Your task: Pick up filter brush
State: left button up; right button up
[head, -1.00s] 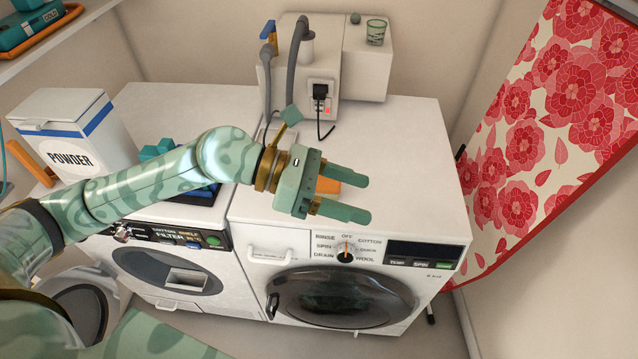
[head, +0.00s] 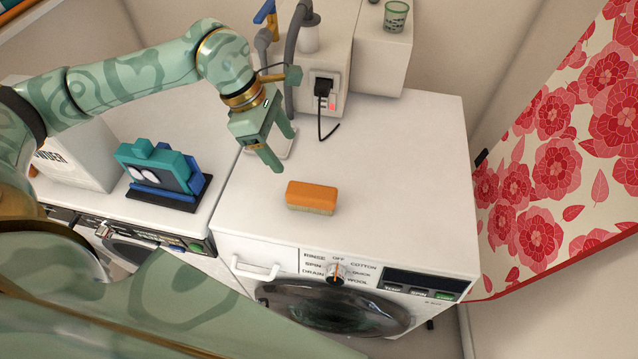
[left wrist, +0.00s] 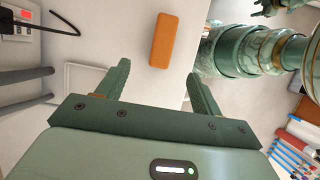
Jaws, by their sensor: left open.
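The filter brush (head: 312,194) appears to be the orange block with a tan underside lying on top of the right-hand washing machine. It also shows as an orange bar in the left wrist view (left wrist: 164,40). My left gripper (head: 283,150) is open and empty above the machine top, up and left of the brush in the head view. In the left wrist view, the brush lies beyond the open fingertips (left wrist: 158,70), between their lines and apart from them.
A white tray (head: 285,142) lies behind my left gripper. A white unit (head: 322,70) with hoses, a plug and a hanging cable stands at the back. A teal-and-blue device (head: 158,172) sits on the left machine. The machine top (head: 400,170) right of the brush is clear.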

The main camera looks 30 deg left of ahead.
pick_arm(q)
jog(key=b, duration=0.1)
send_near(308, 190)
jog(key=x, duration=0.5)
jog(key=shift+w+d+f, duration=0.1)
jog(key=shift+w, duration=0.15)
jog(key=shift+d+f, duration=0.2)
jog(key=shift+f, duration=0.35)
jog(key=shift+d+f, duration=0.1)
jog(key=shift+f, duration=0.15)
jog(key=b+x, duration=0.1)
jog(key=x, duration=0.3)
jog(key=shift+s+d+f, duration=0.1)
jog(key=shift+d+f, duration=0.05)
jog(key=shift+f, duration=0.1)
pick_arm(e)
jog(key=shift+s+f, duration=0.95)
jog(key=shift+f, duration=0.1)
pick_arm(q)
jog(key=shift+f, duration=0.2)
jog(key=c, duration=1.1)
pick_arm(e)
jog(key=shift+s, duration=0.1)
